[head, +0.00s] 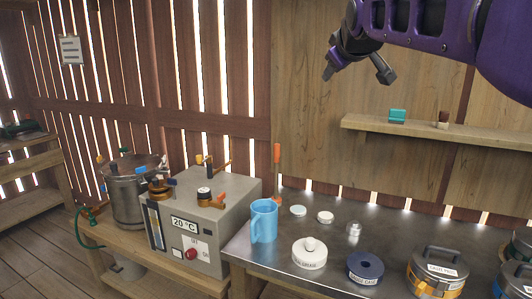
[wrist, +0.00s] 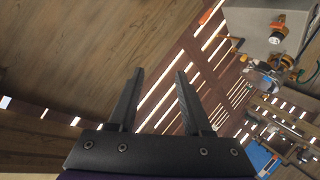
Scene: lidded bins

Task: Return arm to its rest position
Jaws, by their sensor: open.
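My gripper (head: 358,72) is raised at the top of the head view, in front of the wooden wall and well above the metal table. Its two fingers are spread apart with nothing between them. In the wrist view my gripper (wrist: 158,92) also shows open and empty, with the slatted wall behind it. My purple arm reaches in from the upper right of the head view.
A wall shelf (head: 480,134) with small items is below my arm. The metal table (head: 325,225) holds a blue mug (head: 264,221), a white lidded bin (head: 309,254), a dark blue round bin (head: 365,268) and a lidded pot (head: 437,270). A grey machine (head: 225,205) stands left.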

